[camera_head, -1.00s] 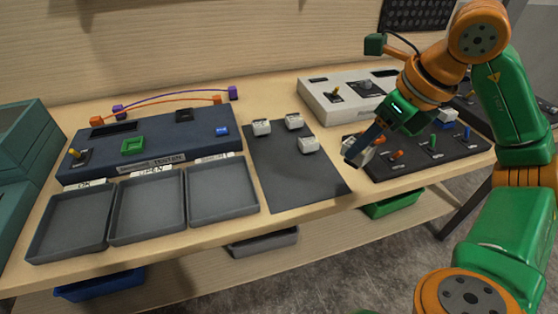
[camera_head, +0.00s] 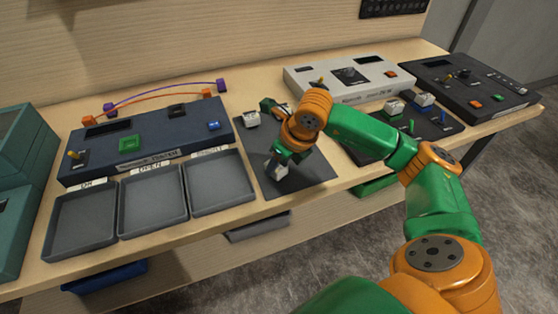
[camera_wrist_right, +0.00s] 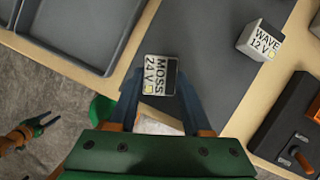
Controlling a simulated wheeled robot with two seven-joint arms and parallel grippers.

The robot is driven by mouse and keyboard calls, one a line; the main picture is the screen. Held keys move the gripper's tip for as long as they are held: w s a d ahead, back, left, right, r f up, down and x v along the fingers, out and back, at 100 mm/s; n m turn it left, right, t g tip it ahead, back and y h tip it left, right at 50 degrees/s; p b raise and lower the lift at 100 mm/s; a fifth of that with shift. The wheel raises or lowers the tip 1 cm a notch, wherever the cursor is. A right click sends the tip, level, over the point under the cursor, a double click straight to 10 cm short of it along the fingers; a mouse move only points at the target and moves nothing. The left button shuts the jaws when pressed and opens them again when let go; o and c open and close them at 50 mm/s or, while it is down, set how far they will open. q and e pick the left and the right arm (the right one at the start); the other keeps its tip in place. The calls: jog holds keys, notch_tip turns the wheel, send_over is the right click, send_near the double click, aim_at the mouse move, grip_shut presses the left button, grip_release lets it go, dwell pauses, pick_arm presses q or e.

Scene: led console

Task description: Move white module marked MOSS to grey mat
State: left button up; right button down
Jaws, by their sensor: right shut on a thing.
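The white module marked MOSS, 24 V, (camera_wrist_right: 160,75) sits between the fingertips of my right gripper (camera_wrist_right: 158,78), label readable in the right wrist view. In the head view my right gripper (camera_head: 279,162) is shut on this module (camera_head: 277,171), over the front left part of the grey mat (camera_head: 310,178). I cannot tell whether the module touches the mat. My left gripper (camera_wrist_right: 50,120) shows small in the right wrist view, off over the floor, its fingers apart and empty. It is not in the head view.
A pale surface (camera_wrist_right: 160,125) under the palm is partly hidden. Grey trays (camera_head: 222,207) lie left, a black console (camera_head: 375,148) right.

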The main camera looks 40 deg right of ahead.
jog(key=shift+d+f, duration=0.15)
jog(key=shift+f, duration=0.3)
jog(key=shift+f, duration=0.1)
jog(key=shift+f+b, duration=0.1)
jog(key=shift+b, duration=0.2)
jog(key=shift+c, duration=1.7)
grip_release()
jog(key=shift+r, duration=0.55)
jog(key=v, duration=1.1)
jog(key=shift+s+r, duration=0.2)
